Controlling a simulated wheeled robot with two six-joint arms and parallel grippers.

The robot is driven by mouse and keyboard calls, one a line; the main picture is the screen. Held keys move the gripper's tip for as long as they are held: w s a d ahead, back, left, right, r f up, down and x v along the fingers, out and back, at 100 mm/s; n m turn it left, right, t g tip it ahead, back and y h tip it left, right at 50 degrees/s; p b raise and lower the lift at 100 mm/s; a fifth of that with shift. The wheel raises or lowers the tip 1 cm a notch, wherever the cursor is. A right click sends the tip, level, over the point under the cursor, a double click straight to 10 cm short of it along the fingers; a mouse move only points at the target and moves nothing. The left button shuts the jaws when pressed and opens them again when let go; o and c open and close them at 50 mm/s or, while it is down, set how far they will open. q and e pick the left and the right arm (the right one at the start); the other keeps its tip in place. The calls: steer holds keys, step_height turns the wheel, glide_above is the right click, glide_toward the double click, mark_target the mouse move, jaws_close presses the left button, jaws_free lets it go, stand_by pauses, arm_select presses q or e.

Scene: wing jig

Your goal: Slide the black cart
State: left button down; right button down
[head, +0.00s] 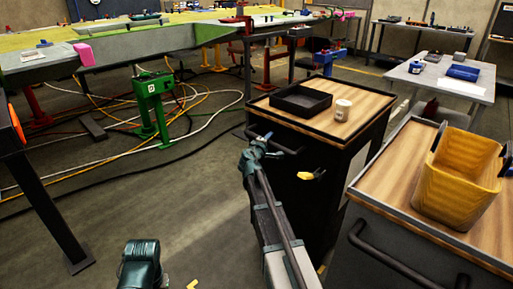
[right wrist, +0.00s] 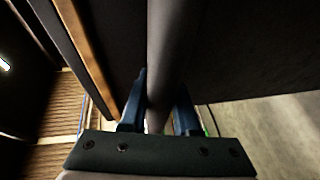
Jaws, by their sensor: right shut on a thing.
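The black cart (head: 310,205) has a wood top and dark sides, and stands right of centre in the head view. Its dark bar handle (head: 286,149) runs along the near left edge. My right gripper (head: 264,147) is at the left part of this handle. In the right wrist view the bar (right wrist: 172,40) passes between the two blue fingers of my right gripper (right wrist: 160,110), which is shut on it. A dark teal part of my own body shows at the bottom left of the head view. My left gripper does not show.
A black tray (head: 300,101) and a white cup (head: 342,110) stand on the cart. A second cart (head: 385,205) with a yellow bin (head: 459,178) is close on the right. A green stand (head: 154,108) and cables lie left.

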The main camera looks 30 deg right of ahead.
mark_target(277, 135)
steer(key=d, duration=0.1)
steer(key=w+d, duration=0.1)
steer(key=d, duration=0.1)
steer(key=w+d, duration=0.1)
steer(key=d, duration=0.1)
steer(key=shift+d, duration=0.15)
steer(key=c, duration=0.7)
jaws_free()
steer(key=shift+d, duration=0.1)
steer(key=shift+o, duration=0.2)
steer(key=p+v, duration=0.2)
steer(key=v, duration=1.2)
